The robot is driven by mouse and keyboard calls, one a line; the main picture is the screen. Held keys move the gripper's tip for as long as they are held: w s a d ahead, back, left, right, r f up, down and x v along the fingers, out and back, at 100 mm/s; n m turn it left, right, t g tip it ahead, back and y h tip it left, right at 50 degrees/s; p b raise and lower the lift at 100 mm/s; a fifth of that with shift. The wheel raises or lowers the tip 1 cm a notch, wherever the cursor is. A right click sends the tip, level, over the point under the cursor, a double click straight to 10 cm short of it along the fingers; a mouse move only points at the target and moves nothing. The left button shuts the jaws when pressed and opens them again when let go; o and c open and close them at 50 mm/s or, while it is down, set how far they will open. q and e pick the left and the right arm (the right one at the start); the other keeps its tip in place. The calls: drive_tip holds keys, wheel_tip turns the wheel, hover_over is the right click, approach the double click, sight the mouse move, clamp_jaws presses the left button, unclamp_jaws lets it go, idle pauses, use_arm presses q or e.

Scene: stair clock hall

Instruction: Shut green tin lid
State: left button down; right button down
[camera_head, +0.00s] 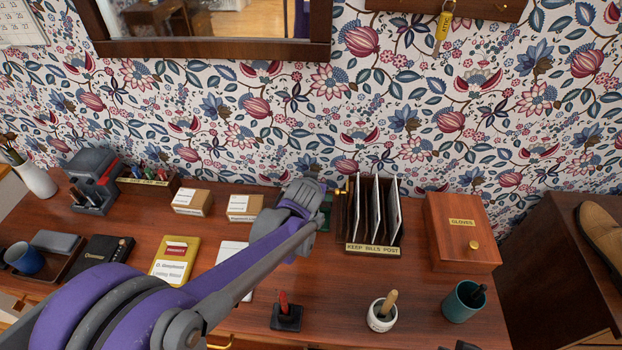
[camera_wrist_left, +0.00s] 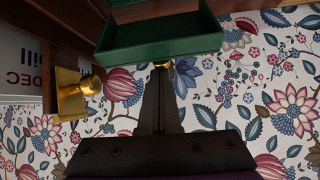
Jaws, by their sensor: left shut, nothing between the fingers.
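The green tin (camera_head: 326,212) stands at the back of the desk, just left of the letter rack, mostly hidden behind my left wrist in the head view. In the left wrist view a green tray-shaped part of it (camera_wrist_left: 160,48) fills the top middle, its hollow side showing; I cannot tell whether this is the lid or the body. My left gripper (camera_wrist_left: 160,68) is shut and empty, its tips close to the edge of that part by a small brass piece. Whether they touch is unclear.
The letter rack (camera_head: 374,249) with envelopes stands close on the right; a brass knob (camera_wrist_left: 75,95) shows beside the fingers. Small boxes (camera_head: 243,208) stand left of the tin. A stamp (camera_head: 286,316) and white pot (camera_head: 382,315) stand in front. The wallpapered wall (camera_head: 420,120) is close behind.

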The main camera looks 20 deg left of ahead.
use_arm(q)
drive_tip(key=shift+s+d+f, duration=0.1)
drive_tip(key=shift+s+d, duration=0.1)
drive_tip(key=shift+s, duration=0.25)
drive_tip(key=shift+s+d+f, duration=0.1)
drive_tip(key=shift+s+d, duration=0.1)
drive_tip(key=shift+s, duration=0.25)
drive_tip(key=s, duration=0.1)
drive_tip(key=s+f+b, duration=0.1)
drive_tip(key=s, duration=0.1)
drive_tip(key=s+d+f, duration=0.1)
drive_tip(key=shift+s+f+b, duration=0.2)
drive_tip(key=shift+s+b, duration=0.2)
drive_tip(key=shift+s+d+f+b, duration=0.25)
drive_tip(key=shift+s+f+b, duration=0.1)
drive_tip(key=shift+s+f, duration=0.3)
drive_tip(key=shift+s+d+f+b, duration=0.2)
drive_tip(key=shift+s+f+b, duration=0.15)
drive_tip(key=shift+s+f, duration=0.25)
drive_tip(key=shift+f, duration=0.15)
drive_tip(key=shift+p+v, duration=0.45)
drive_tip(key=shift+v, duration=0.3)
wheel_tip(320, 180, up, 10)
drive_tip(key=p, duration=0.2)
